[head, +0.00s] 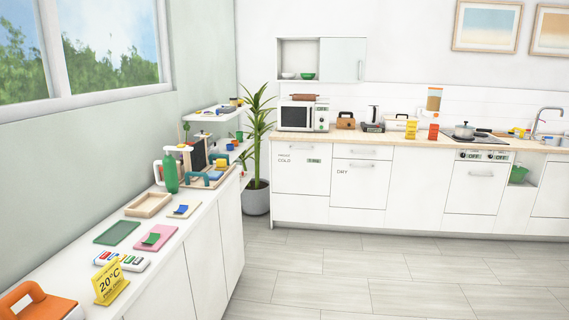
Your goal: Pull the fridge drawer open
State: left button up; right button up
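The likely fridge drawer is the white front (300,185) at the left end of the far kitchen counter. Neither of my grippers shows in the head view.
A white drawer front marked "DRY" (358,180) is to its right. A potted plant (257,140) stands left of the counter. A long white sideboard (190,265) with loose items runs along the left wall. The grey tiled floor (400,275) before the counter is clear.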

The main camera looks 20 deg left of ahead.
aim_at(299, 167)
jog(key=z, duration=0.35)
jog(key=i+z, duration=0.15)
jog(key=i, duration=2)
jog(key=i+u, duration=0.1)
jog(key=i, duration=0.45)
jog(key=i+l, duration=0.15)
jog(key=i, duration=0.4)
jog(key=i+l+u, duration=0.1)
jog(key=i, duration=0.5)
jog(key=i+l, duration=0.1)
jog(key=i, duration=0.45)
jog(key=i+u, duration=0.05)
